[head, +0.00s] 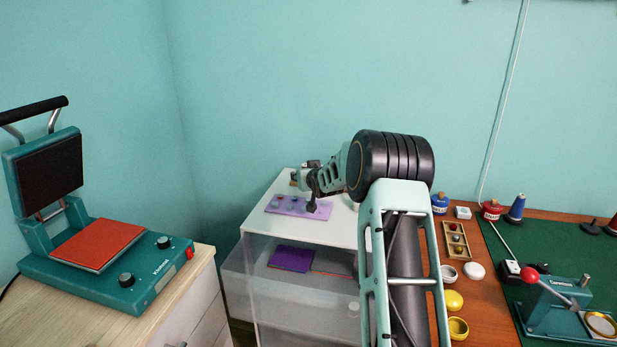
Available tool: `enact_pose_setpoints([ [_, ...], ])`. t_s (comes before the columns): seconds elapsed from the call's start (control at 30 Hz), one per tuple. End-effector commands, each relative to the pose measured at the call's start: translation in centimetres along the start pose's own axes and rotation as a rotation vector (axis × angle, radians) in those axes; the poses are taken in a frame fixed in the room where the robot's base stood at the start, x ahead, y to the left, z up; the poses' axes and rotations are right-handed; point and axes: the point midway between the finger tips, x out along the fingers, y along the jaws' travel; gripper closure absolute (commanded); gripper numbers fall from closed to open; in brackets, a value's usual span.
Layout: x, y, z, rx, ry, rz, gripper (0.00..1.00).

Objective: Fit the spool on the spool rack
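A purple board (285,207) with several small round bumps or pegs lies on top of the white drawer cabinet; it may be the spool rack, but it is too small to be sure. My gripper (311,208) is over the right part of this board, with a dark finger pointing down. I cannot tell whether it is open or shut, or whether it holds a spool. A blue cone-shaped spool (516,209) stands at the back of the right-hand desk.
A teal heat press (95,255) stands open on the left wooden cabinet. The white cabinet top (340,232) has bare room in front of the board. The right desk holds a wooden tray (455,241), yellow pots (453,300) and a teal press (553,306) on a green mat.

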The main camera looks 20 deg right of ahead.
Motion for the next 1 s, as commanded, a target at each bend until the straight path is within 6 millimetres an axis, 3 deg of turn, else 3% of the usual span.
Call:
enact_pose_setpoints([
  [0.2, -3.6, -0.1, -0.2, -0.001, 0.002, -0.001, 0.6],
  [0.43, -6.4, -0.2, -0.2, 0.0, 0.003, -0.003, 0.6],
  [1.0, -7.3, -0.2, -0.1, 0.0, 0.003, -0.003, 0.6],
])
